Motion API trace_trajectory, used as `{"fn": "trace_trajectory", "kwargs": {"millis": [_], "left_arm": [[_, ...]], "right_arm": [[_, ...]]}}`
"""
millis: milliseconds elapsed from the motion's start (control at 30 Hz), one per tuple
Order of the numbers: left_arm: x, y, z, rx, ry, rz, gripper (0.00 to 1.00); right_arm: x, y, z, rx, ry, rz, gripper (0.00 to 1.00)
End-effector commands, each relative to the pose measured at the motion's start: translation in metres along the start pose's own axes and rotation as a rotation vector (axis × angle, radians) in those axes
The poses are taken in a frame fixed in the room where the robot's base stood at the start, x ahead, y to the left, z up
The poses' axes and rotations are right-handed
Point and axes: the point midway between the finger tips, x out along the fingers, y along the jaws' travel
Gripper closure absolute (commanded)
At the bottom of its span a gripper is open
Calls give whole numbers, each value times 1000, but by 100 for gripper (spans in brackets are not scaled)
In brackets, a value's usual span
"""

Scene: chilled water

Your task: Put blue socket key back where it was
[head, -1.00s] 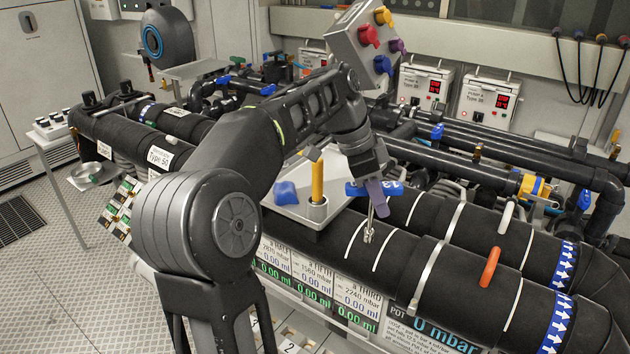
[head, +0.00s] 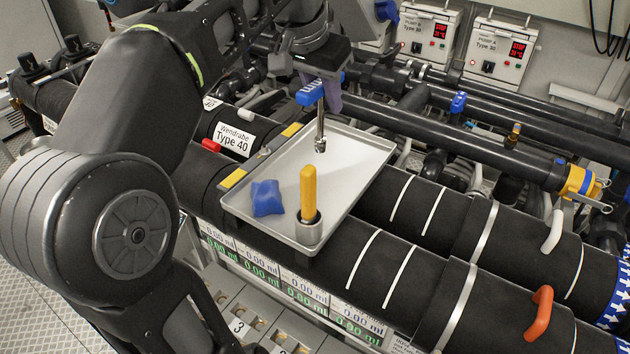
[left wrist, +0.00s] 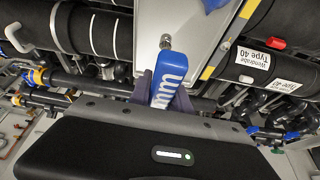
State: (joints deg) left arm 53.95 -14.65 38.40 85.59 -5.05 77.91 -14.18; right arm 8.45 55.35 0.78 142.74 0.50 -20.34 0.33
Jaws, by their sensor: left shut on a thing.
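The blue socket key has a blue handle (head: 318,90) and a metal shaft ending in a socket. It also shows in the left wrist view (left wrist: 167,85), with white lettering on the handle. My left gripper (head: 328,100) is shut on the blue handle, and the shaft points down over the far part of a grey metal tray (head: 357,151). The socket end appears above the tray; the exact gap cannot be told. My right gripper is not in view.
The tray rests on black insulated pipes (head: 420,210). An orange handle (head: 538,312) rises from the front pipe.

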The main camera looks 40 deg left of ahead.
Motion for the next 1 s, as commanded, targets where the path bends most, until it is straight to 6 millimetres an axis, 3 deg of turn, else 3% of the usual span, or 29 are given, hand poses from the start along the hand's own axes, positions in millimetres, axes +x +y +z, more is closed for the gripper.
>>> {"fn": "trace_trajectory", "kwargs": {"millis": [500,800,1000], "left_arm": [[2,0,1,-32,1,-14,100],[43,0,19,-32,-2,-13,100],[54,0,22,-30,2,-13,100]], "right_arm": [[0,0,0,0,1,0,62],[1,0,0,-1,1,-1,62],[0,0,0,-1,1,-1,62]]}}
